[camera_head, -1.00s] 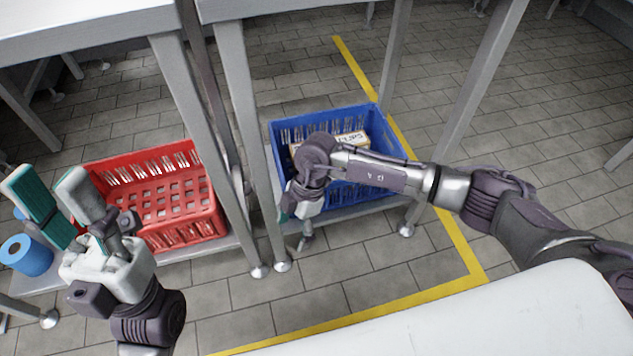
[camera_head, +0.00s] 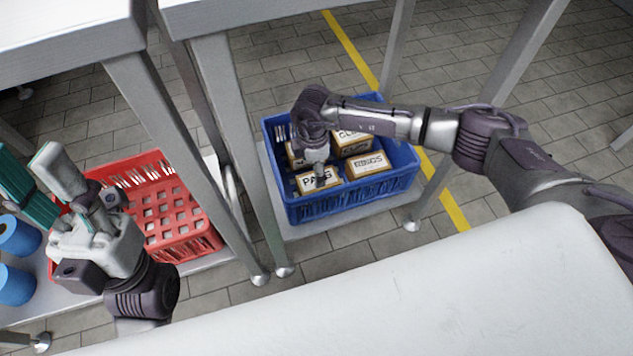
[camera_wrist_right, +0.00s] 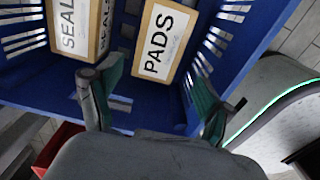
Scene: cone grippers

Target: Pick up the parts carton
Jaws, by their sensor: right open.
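Several small brown cartons with white labels stand in a blue crate (camera_head: 350,198). The front-left carton reads PADS (camera_head: 306,185); it also shows in the right wrist view (camera_wrist_right: 160,45). No label that I can read says parts. My right gripper (camera_head: 319,180) is over the PADS carton, pointing down into the crate. In the right wrist view its open fingers (camera_wrist_right: 153,95) stand at either side of the near end of that carton, with nothing held. A SEALS carton (camera_wrist_right: 72,25) is beside it. My left gripper (camera_head: 45,180) is open and empty at the left.
Another carton (camera_head: 367,166) stands front right in the crate, and one with a partly hidden label (camera_head: 352,142) behind it. A red crate (camera_head: 170,215) and blue rolls (camera_head: 18,237) are on the left lower shelf. Table legs (camera_head: 240,130) flank the blue crate. A white surface (camera_head: 400,290) is in front.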

